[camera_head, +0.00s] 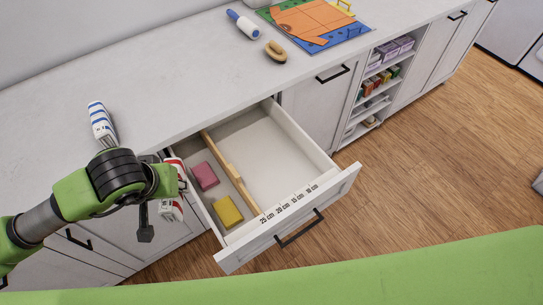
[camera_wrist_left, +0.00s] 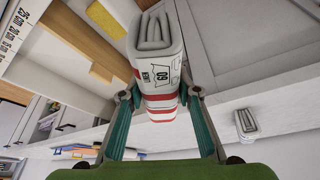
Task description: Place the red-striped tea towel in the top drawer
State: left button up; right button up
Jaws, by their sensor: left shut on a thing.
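The red-striped tea towel (camera_head: 171,207) is folded into a white bundle with red bands. My left gripper (camera_wrist_left: 162,97) is shut on it, with a finger on each side, in the left wrist view (camera_wrist_left: 158,60). In the head view my left gripper (camera_head: 158,192) and the towel are at the left side of the open top drawer (camera_head: 290,158), and my arm partly hides the towel. The drawer is pulled out, with a wooden divider (camera_head: 230,172) across it. My right gripper is not in view.
A pink block (camera_head: 205,176) and a yellow block (camera_head: 228,212) lie in the drawer's left compartment; the right compartment is empty. A blue-striped towel (camera_head: 101,124), a brush (camera_head: 275,52) and a lint roller (camera_head: 243,24) lie on the counter (camera_head: 180,75).

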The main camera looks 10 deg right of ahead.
aim_at(296, 167)
jog(key=l+u, duration=0.45)
jog(key=l, duration=3.15)
jog(key=k+j, duration=0.25)
